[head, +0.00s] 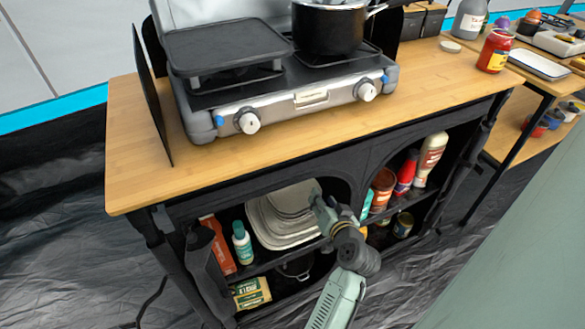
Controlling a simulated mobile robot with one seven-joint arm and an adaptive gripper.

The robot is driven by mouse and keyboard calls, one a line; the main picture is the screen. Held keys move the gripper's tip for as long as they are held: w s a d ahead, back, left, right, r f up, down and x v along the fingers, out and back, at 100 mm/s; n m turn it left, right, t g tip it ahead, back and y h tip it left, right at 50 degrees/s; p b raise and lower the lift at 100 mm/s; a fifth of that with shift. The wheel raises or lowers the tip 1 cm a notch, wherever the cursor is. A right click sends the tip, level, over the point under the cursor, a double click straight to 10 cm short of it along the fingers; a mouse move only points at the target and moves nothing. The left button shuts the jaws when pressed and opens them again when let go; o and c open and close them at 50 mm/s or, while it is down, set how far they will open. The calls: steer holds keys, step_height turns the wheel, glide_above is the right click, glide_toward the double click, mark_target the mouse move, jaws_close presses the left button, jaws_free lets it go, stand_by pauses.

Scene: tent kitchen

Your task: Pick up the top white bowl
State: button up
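A stack of white dishes (265,222) stands on the upper shelf inside the black cabinet under the stove. A smaller white bowl or dish (290,197) shows at the top of the stack, and its right side is partly covered by my gripper. My gripper (316,198) reaches into the cabinet opening from the front, at the right side of the stack. I cannot tell whether it touches the top dish. Its fingers are small and overlap the dishes in this view, so their opening does not show clearly.
Jars and bottles (405,172) fill the right compartment. The wooden counter (270,150) overhangs the shelf, carrying a stove (300,98) with a black pot (328,28).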

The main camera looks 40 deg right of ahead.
steer(key=x, duration=0.3)
steer(key=shift+w+f, duration=0.1)
steer(key=shift+c, duration=0.3)
jaws_close()
stand_by(0.6)
